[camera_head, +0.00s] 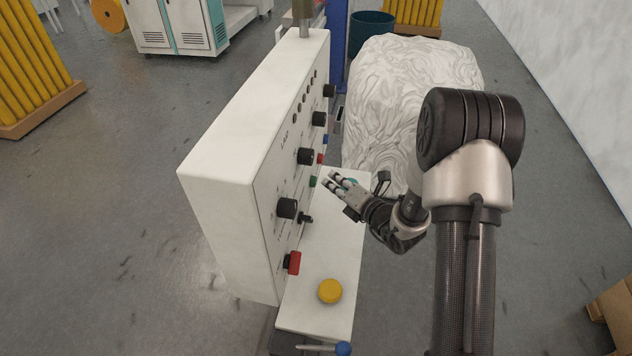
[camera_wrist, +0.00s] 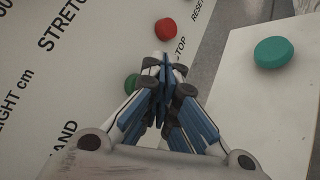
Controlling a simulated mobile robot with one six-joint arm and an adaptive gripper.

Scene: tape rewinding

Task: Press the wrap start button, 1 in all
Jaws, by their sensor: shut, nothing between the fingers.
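The white control panel (camera_head: 225,165) stands upright at the picture's centre. A small green button (camera_head: 313,182) is on its face, and the wrist view shows it (camera_wrist: 131,82) partly hidden behind my fingers. A teal-green round button (camera_wrist: 275,52) sits on the white shelf (camera_head: 320,245), to the right of my fingers in the wrist view. I cannot read which button is the wrap start. My gripper (camera_head: 334,179) is shut and empty, its tips close to the panel beside the green button. The wrist view shows the closed fingertips (camera_wrist: 162,60); contact cannot be told.
A red button (camera_wrist: 165,28) is above the green one on the panel. Black knobs (camera_head: 287,208) stick out of the face. A red switch (camera_head: 294,263) and a yellow button (camera_head: 330,291) are nearer the front. A wrapped load (camera_head: 415,80) stands behind my arm.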

